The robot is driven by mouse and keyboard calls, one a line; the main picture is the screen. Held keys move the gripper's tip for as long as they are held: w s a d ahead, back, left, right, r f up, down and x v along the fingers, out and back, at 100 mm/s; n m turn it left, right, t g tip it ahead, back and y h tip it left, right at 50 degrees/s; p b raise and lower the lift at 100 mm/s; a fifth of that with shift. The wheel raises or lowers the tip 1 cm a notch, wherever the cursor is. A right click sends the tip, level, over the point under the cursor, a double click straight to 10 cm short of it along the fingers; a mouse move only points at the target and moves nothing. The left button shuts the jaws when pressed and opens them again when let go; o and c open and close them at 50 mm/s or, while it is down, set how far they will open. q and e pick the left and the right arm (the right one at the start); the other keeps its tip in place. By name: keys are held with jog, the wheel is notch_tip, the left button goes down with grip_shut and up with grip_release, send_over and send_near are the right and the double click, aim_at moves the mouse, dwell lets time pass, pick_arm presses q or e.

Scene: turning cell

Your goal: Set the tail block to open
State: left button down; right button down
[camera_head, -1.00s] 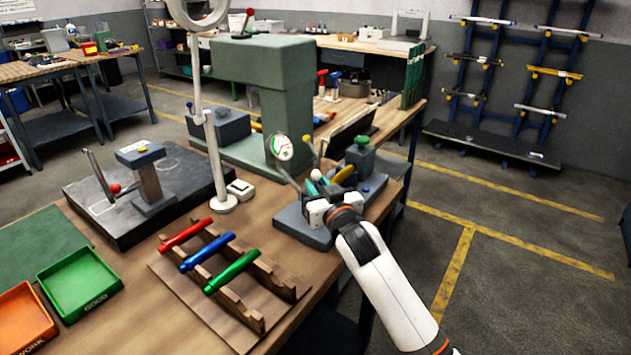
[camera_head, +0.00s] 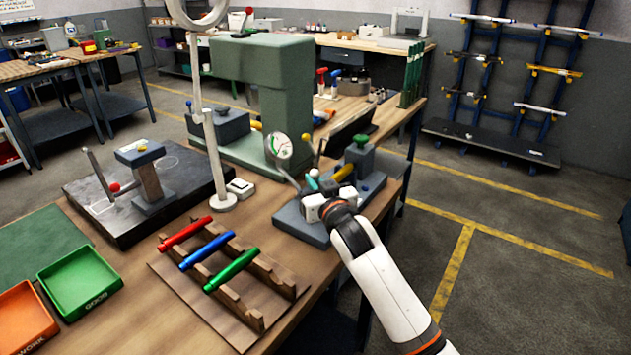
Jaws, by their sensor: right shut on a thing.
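A grey fixture (camera_head: 293,222) stands at the bench's right edge. It carries a grey block with a green knob (camera_head: 364,140) at its right end, which looks like the tail block (camera_head: 359,160). A yellow cylinder (camera_head: 344,173) and a small teal part (camera_head: 312,184) lie tilted in its middle. A yellow-ball lever (camera_head: 306,138) rises behind them. My right gripper (camera_head: 318,203) is low over the fixture's front, shut on a small part that its own body hides. I cannot tell which part it is. My left gripper is not in view.
A dial gauge (camera_head: 279,147) stands close behind the fixture. A wooden rack (camera_head: 228,300) with red, blue and green handles is in front left. A white post (camera_head: 212,150) and a dark plate (camera_head: 95,207) stand further left. The floor right of the bench is clear.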

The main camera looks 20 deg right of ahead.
aim_at(306, 189)
jog(key=shift+s+a+r+p, duration=0.1)
jog(key=shift+s+a+p, duration=0.3)
jog(key=shift+s+a, duration=0.6)
jog(key=shift+a, duration=0.3)
jog(key=shift+w, duration=0.1)
jog(key=c, duration=1.9)
grip_release()
jog(key=shift+o, duration=1.4)
jog(key=shift+a, duration=0.1)
